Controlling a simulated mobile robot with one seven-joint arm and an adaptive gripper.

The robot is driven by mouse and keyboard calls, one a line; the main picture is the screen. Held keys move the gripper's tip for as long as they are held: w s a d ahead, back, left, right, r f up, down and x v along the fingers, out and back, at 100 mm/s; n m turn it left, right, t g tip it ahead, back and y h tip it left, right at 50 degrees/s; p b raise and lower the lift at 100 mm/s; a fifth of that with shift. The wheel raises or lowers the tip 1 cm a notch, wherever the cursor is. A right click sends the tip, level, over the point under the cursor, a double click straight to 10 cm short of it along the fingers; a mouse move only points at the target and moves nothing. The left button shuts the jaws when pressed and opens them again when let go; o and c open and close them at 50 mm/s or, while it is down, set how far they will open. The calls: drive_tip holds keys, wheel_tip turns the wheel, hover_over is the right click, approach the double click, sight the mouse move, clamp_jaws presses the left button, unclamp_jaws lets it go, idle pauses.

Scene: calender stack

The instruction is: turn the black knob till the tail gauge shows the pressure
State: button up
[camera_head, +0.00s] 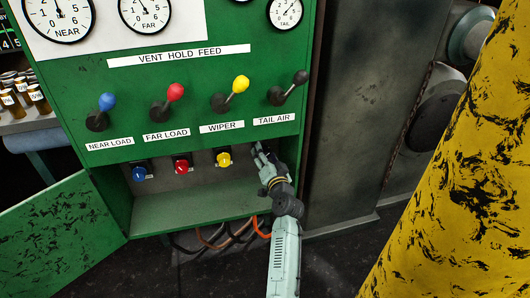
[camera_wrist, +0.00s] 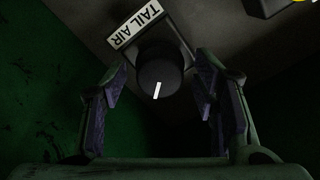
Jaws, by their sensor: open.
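The black knob (camera_wrist: 160,72) with a white pointer line is in the wrist view, below a TAIL AIR label (camera_wrist: 139,22). Its pointer aims toward the bottom of that picture, tilted slightly. My gripper (camera_wrist: 161,86) is open, with one finger on each side of the knob and a gap on both sides. In the head view my gripper (camera_head: 259,151) reaches under the right end of the green panel and hides the black knob. The tail gauge (camera_head: 286,12) is at the top right of the panel, partly cut off; its reading is too small to tell.
Blue (camera_head: 139,172), red (camera_head: 182,165) and yellow (camera_head: 223,158) knobs sit in a row left of my gripper. Levers stand above, including a black-tipped TAIL AIR lever (camera_head: 288,88). An open green door (camera_head: 62,233) is at left, a yellow column (camera_head: 455,180) at right.

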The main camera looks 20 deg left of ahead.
drive_tip(key=shift+w+a, duration=0.35)
drive_tip(key=shift+w, duration=0.15)
drive_tip(key=c, duration=1.2)
drive_tip(key=shift+o, duration=0.2)
drive_tip(key=shift+f+b, duration=0.1)
drive_tip(key=shift+b, duration=0.2)
